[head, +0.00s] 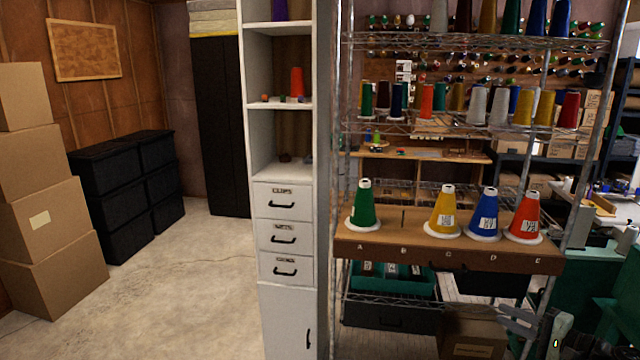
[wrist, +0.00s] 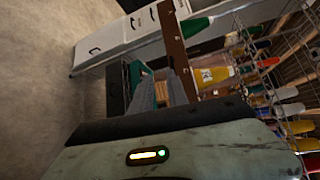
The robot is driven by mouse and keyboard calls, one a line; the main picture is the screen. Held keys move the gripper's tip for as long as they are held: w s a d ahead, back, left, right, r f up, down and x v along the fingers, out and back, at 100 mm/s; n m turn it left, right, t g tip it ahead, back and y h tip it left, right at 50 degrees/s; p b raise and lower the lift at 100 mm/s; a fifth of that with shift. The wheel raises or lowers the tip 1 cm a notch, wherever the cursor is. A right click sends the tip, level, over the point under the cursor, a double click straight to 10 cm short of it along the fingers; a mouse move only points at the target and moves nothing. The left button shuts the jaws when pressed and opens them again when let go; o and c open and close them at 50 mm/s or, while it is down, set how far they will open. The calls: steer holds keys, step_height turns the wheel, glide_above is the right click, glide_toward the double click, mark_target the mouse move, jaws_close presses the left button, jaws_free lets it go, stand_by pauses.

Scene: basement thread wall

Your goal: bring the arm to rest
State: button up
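My gripper (wrist: 163,78) shows in the wrist view with its two grey fingers apart and nothing visible between them. In the head view part of my arm and gripper (head: 515,318) shows at the lower right, low in front of the wire rack and below the brown cone shelf (head: 400,247). The shelf carries a green cone (head: 364,208) at A, a yellow cone (head: 443,213) at C, a blue cone (head: 485,216) at D and a red cone (head: 526,220) at E. No cone stands at B.
The wire rack (head: 549,85) holds several more cones above. A green bin (head: 400,282) sits under the brown shelf. A white drawer cabinet (head: 285,222) stands left of the rack. Cardboard boxes (head: 50,220) and black bins (head: 108,200) line the left. The concrete floor (head: 185,290) between is clear.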

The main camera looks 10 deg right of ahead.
steer(key=w+a+n+g+y+p, duration=0.1)
steer(key=w+a+n+g+y, duration=0.3)
steer(key=a, duration=0.7)
steer(key=w+a+n+g+h+p, duration=0.15)
steer(key=w+a, duration=0.35)
steer(key=a, duration=0.5)
steer(key=w+a+n+g+y+p, duration=0.25)
steer(key=w+a, duration=0.25)
steer(key=a, duration=0.6)
steer(key=s+a+f+n+g+h+p, duration=0.1)
steer(key=s+a+f+n+g+h, duration=0.15)
steer(key=a, duration=0.35)
steer(key=s+a+f+n+g+h, duration=0.1)
steer(key=a+f+g, duration=0.1)
steer(key=a+f, duration=0.3)
steer(key=s+a+f+n+g+h+p, duration=0.1)
steer(key=a+f+g, duration=0.1)
steer(key=a, duration=0.5)
steer(key=s+d+f+n+h, duration=0.2)
steer(key=d+f+h, duration=0.1)
steer(key=d+h, duration=0.4)
steer(key=shift+d+f, duration=0.35)
steer(key=shift+d, duration=0.75)
steer(key=shift+n, duration=0.25)
steer(key=shift+a, duration=0.1)
